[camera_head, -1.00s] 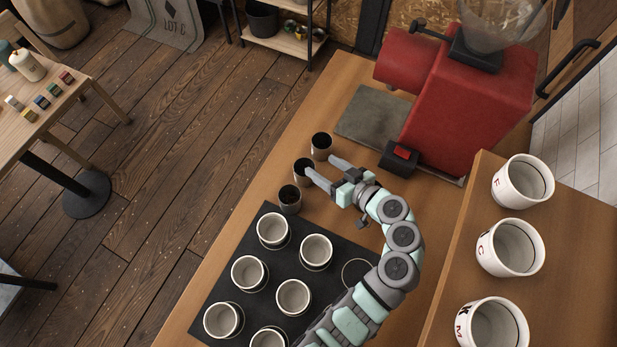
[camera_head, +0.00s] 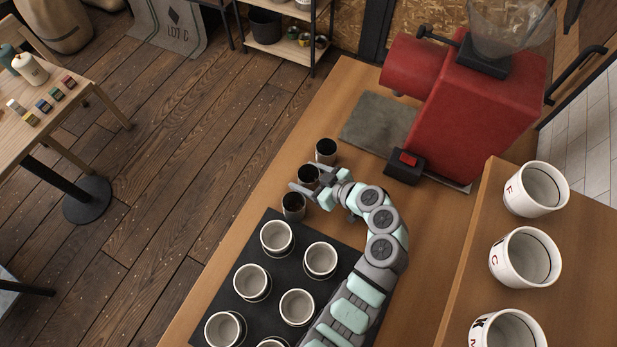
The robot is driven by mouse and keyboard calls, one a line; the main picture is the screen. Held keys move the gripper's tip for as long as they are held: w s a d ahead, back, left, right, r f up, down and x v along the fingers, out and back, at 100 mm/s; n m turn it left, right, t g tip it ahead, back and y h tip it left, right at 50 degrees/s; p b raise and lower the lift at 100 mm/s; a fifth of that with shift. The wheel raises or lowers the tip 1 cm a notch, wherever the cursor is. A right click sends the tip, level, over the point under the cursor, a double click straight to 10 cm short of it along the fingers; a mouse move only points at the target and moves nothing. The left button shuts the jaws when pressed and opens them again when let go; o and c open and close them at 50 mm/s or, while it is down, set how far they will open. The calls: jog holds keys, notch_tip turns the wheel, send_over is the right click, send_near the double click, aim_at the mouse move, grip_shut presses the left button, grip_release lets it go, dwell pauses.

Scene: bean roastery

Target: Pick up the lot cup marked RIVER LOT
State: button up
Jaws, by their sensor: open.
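Three small dark cups stand in a row on the wooden counter: a far one (camera_head: 326,150), a middle one (camera_head: 307,175) and a near one (camera_head: 293,207). No marking can be read on any of them, so I cannot tell which is RIVER LOT. My gripper (camera_head: 306,180) is open, its fingers pointing left at the middle cup. One finger passes between the middle and near cups; the fingers partly cover the middle cup. I cannot tell whether they touch it.
Several white cups (camera_head: 277,238) stand on a black mat (camera_head: 247,229) nearer me. A red grinder (camera_head: 470,115) and grey pad (camera_head: 376,123) are behind. Lettered white cups (camera_head: 535,190) stand on a raised wooden surface (camera_head: 590,225) at right. The counter's left edge runs close beside the dark cups.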

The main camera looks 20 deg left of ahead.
jog(key=shift+x, duration=1.1)
jog(key=c, duration=1.3)
